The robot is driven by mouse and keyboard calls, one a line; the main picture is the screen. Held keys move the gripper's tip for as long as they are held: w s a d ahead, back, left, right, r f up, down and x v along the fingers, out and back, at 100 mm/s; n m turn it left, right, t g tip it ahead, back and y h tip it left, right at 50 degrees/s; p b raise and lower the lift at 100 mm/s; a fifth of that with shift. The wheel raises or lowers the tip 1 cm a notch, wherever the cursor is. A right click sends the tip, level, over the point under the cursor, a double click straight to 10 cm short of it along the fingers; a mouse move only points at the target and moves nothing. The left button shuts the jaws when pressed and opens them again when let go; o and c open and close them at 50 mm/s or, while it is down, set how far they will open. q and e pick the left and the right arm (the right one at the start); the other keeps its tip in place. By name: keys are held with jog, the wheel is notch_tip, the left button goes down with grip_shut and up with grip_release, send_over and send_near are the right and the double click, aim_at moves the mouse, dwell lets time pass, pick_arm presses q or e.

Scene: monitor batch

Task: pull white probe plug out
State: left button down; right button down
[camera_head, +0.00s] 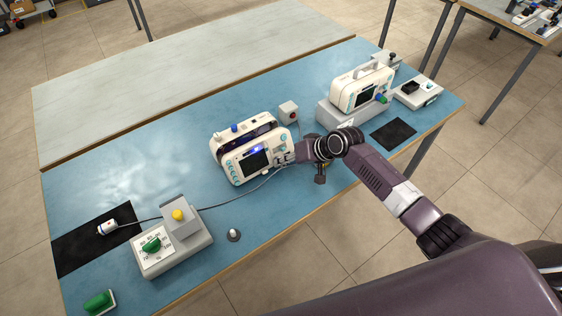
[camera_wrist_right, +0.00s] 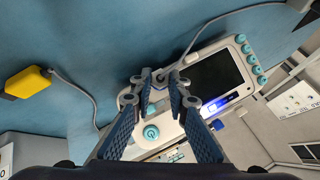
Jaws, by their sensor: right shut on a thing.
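The near white monitor (camera_head: 226,155) stands on the blue tabletop with its dark screen facing front; its panel also shows in the wrist view (camera_wrist_right: 256,48). My right gripper (camera_head: 285,157) is at the right part of this panel. In the wrist view its fingers (camera_wrist_right: 162,80) are closed around the small probe plug (camera_wrist_right: 160,77) at the panel, with little of the plug showing between them. A thin grey cable (camera_head: 236,195) runs from there to the left. I cannot tell whether the plug is seated. My left gripper is out of view.
A white probe-like cylinder (camera_head: 107,227) lies on a black mat at the left. A grey box with a yellow button (camera_head: 178,214) stands front left. A second monitor (camera_head: 349,92) is back right. A yellow block (camera_wrist_right: 26,84) with a cable shows in the wrist view.

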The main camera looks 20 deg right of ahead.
jog(key=shift+s+d+r+p, duration=0.25)
jog(key=shift+s+r+p, duration=0.2)
jog(key=shift+s+p, duration=0.35)
jog(key=shift+s+d+r+p, duration=0.25)
jog(key=shift+s+r+p, duration=0.25)
jog(key=shift+p, duration=0.4)
jog(key=shift+s+d+r+p, duration=0.1)
jog(key=shift+s+d+p, duration=0.05)
jog(key=shift+s+p, duration=0.3)
jog(key=shift+s+d+r+p, duration=0.1)
jog(key=shift+s+d+p, duration=0.05)
jog(key=shift+s+p, duration=0.25)
